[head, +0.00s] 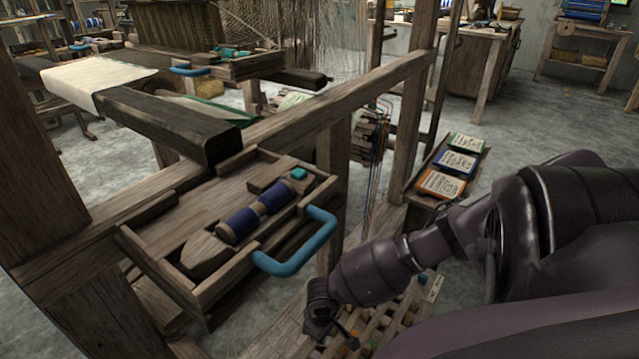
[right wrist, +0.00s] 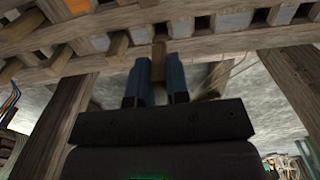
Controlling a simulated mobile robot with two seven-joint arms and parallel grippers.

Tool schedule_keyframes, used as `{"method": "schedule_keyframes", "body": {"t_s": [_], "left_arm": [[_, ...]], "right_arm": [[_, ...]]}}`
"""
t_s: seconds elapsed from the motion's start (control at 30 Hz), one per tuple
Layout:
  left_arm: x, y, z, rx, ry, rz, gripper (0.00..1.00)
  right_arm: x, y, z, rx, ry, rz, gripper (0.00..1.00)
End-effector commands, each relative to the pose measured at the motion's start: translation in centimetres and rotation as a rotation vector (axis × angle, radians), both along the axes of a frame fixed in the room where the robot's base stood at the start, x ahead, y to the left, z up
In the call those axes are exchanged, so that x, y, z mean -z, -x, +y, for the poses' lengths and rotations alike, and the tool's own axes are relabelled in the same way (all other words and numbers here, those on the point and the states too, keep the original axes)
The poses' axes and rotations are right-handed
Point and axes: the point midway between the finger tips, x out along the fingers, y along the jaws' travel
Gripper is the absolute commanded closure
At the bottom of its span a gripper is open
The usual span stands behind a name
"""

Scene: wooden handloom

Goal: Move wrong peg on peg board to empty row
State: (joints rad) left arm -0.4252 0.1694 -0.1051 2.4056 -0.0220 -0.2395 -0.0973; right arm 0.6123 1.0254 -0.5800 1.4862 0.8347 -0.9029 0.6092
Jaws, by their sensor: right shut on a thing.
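The wooden peg board (right wrist: 225,42) crosses the top of the right wrist view, with rails, square gaps and several short wooden pegs. One peg (right wrist: 118,46) stands out left of my gripper. My right gripper (right wrist: 157,66) has its two blue fingers shut on a brown wooden peg (right wrist: 159,54), right at the board's lower rail. I cannot tell whether the held peg is still seated in the board. In the head view the peg board (head: 408,312) is low at the bottom centre, partly hidden by my right arm. My left gripper is not in view.
A wooden tray (head: 190,213) with blue spools and a blue handle (head: 300,258) sits on the loom frame, left of my right arm. Loom posts (head: 410,110) rise behind. A small stand with colored cards (head: 440,184) is beyond the arm. Floor is open further back.

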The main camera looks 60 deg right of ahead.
Motion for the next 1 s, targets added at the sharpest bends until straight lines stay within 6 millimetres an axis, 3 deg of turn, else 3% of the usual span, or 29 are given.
{"method": "schedule_keyframes", "body": {"t_s": [1.0], "left_arm": [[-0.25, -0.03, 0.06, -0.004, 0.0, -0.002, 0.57]], "right_arm": [[0.28, 0.17, 0.03, 0.0, 0.0, 0.001, 1.0]]}}
